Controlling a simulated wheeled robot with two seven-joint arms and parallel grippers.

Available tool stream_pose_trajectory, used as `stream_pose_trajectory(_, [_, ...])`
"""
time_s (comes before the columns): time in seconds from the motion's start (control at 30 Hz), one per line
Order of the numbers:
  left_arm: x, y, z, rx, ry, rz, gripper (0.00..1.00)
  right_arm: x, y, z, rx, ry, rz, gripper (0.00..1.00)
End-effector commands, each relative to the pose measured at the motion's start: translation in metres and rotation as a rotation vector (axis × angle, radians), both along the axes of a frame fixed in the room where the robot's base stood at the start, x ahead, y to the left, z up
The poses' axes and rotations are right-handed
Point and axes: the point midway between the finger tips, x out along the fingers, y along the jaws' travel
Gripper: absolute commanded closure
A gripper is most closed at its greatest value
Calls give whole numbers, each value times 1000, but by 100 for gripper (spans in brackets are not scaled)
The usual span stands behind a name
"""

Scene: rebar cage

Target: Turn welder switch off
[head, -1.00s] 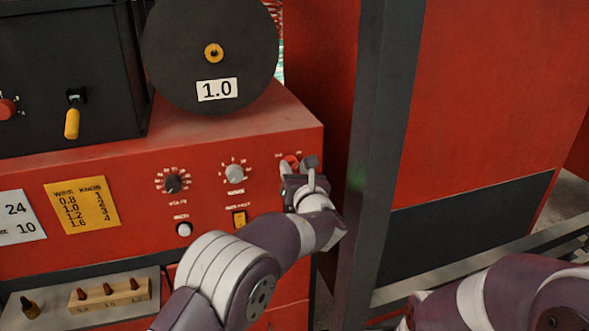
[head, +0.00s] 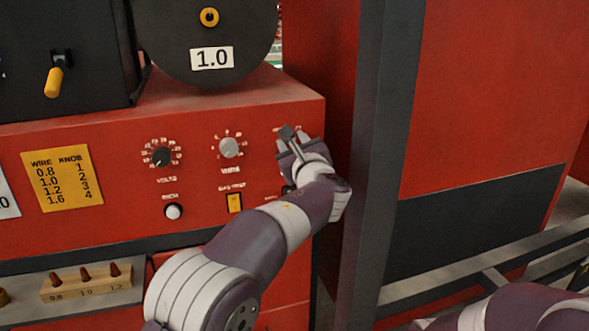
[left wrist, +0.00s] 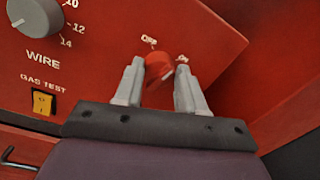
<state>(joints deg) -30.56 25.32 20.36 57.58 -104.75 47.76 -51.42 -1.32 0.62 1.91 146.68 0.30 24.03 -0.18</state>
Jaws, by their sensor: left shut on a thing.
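The welder's red switch knob (left wrist: 159,67) sits near the right end of the red front panel, with an "OFF" label at its upper left and an "ON" label at its upper right. In the left wrist view it is between the two grey fingers of my left gripper (left wrist: 160,88), which is shut on it. In the head view the left gripper (head: 291,146) reaches the panel's upper right corner and largely hides the knob.
Left of the switch are the wire knob (head: 229,148), volts knob (head: 162,156), white inch button (head: 173,211) and yellow gas test switch (head: 235,202). A dark upright post (head: 377,160) stands close to the right. A wire spool (head: 207,40) is above.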

Motion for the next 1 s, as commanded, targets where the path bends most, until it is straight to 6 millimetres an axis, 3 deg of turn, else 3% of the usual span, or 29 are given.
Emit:
stream_pose_trajectory(0.03, [1, 1, -11, -39, -13, 1, 91, 0, 0, -20, 0, 0, 0, 100])
stream_pose_trajectory(0.4, [1, 1, -8, -374, -123, -2, 91, 0, 0, -71, 0, 0, 0, 100])
stream_pose_trajectory(0.7, [1, 1, -6, -639, -209, -5, 91, 1, 0, -98, 0, 0, 0, 100])
stream_pose_trajectory(1.0, [0, 1, -3, -854, -280, -9, 91, 1, 0, -113, 0, 0, 0, 100])
